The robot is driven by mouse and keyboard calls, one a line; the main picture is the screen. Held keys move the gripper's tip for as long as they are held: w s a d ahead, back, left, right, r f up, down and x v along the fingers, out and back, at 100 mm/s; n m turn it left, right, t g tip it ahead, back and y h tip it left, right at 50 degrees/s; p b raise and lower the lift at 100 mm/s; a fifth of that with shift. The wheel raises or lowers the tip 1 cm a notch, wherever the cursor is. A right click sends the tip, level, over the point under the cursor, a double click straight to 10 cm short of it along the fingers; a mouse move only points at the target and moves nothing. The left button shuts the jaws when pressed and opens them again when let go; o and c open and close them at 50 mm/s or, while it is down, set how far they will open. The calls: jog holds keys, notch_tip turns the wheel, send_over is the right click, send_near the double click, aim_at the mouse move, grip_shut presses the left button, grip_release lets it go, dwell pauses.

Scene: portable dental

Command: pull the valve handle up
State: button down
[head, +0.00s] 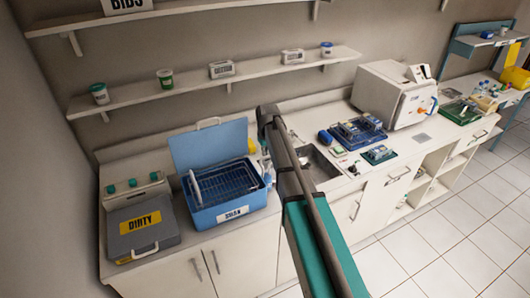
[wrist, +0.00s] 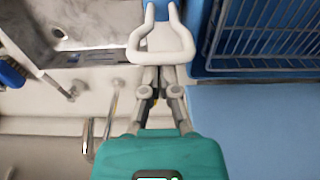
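A white loop-shaped handle (wrist: 162,54) with blue at its upper ends lies at the top centre of the wrist view; I take it as the valve handle but cannot be sure. My gripper (wrist: 161,72) comes up from below on its teal wrist, and its two fingers end at the lower bar of the loop. The loop hides the fingertips, so I cannot tell whether they are apart, closed or touching it. In the head view, my arm covers much of this area, and I cannot make out the handle there.
The blue CLEAN box (head: 228,197) stands beside my arm, its wire basket (wrist: 262,35) right of the handle in the wrist view. The sink (head: 318,166) is on the other side. A grey DIRTY box (head: 142,226) sits at left. A shelf (head: 215,80) runs above.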

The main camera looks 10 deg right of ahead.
jog(key=shift+s, duration=0.15)
dwell(0.3)
jog(key=shift+w+f+b, duration=0.95)
jog(key=shift+w+b, duration=0.2)
jog(key=shift+w, duration=0.6)
notch_tip(320, 180, up, 10)
jog(key=p, duration=0.9)
jog(key=shift+s+a+p, duration=0.35)
jog(key=shift+s+p, duration=0.05)
jog(key=shift+s, duration=0.05)
jog(key=shift+f, duration=0.1)
jog(key=shift+s, duration=0.1)
jog(key=s+f+m+b, duration=0.1)
jog(key=s+f+b, duration=0.3)
jog(key=s, duration=0.5)
jog(key=s+f+m+b, duration=0.1)
jog(key=s+f+b, duration=0.3)
jog(key=s, duration=0.6)
jog(key=s+d+f+m+g+b, duration=0.1)
jog(key=s+f+b, duration=0.3)
jog(key=s, duration=0.5)
jog(key=shift+s, duration=0.3)
